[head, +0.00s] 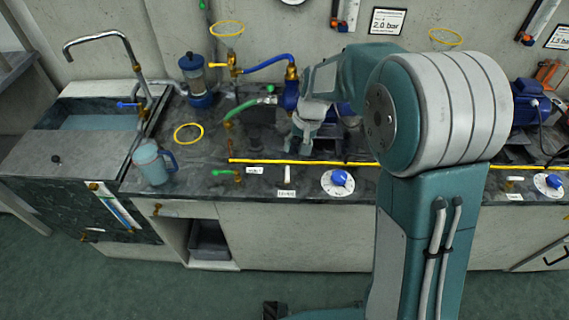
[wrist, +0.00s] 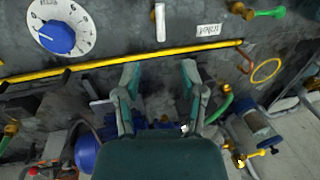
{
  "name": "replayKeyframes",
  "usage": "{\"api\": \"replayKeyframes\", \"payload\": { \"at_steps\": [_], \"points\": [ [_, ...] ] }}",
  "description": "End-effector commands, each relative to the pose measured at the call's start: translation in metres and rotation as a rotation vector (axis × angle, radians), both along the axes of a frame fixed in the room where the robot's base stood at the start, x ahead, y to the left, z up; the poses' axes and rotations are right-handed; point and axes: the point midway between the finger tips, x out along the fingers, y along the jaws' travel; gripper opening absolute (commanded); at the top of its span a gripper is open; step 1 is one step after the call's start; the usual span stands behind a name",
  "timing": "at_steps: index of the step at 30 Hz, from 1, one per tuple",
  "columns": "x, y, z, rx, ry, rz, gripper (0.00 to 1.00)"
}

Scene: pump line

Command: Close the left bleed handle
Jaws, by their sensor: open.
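A small green handle (head: 224,172) on a brass fitting sits at the counter's front edge, left of a white label; it is most likely the left bleed handle, but I cannot read its label. It lies sideways, pointing left from the fitting. It also shows at the top right of the wrist view (wrist: 268,13). My gripper (head: 304,132) is open and empty, pointing down over the counter behind the yellow rail, to the right of and behind the green handle. In the wrist view its fingers (wrist: 160,72) are spread apart and touch no handle.
A yellow rail (head: 300,162) runs along the counter front. A white lever (head: 287,174) and blue-knobbed dial (head: 338,182) stand right of the green handle. A blue jug (head: 152,163), sink (head: 92,121) and filter (head: 197,80) are at left. A green hose (head: 247,105) arches near my gripper.

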Motion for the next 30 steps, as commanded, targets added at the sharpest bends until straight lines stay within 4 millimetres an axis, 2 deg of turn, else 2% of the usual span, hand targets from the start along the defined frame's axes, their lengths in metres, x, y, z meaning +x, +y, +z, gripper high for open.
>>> {"api": "replayKeyframes", "payload": {
  "at_steps": [9, 15, 20, 28, 29, 30],
  "points": [
    [0.0, 0.015, -0.057, -0.005, 0.005, 0.001, 0.53],
    [0.0, 0.021, -0.087, -0.004, 0.003, 0.001, 0.53],
    [0.0, 0.022, -0.098, -0.003, 0.001, 0.0, 0.53],
    [0.0, 0.023, -0.1, -0.004, -0.001, 0.0, 0.53],
    [0.0, 0.023, -0.1, -0.004, 0.0, 0.0, 0.44],
    [0.0, 0.023, -0.099, -0.004, -0.001, 0.0, 0.26]
  ]
}}
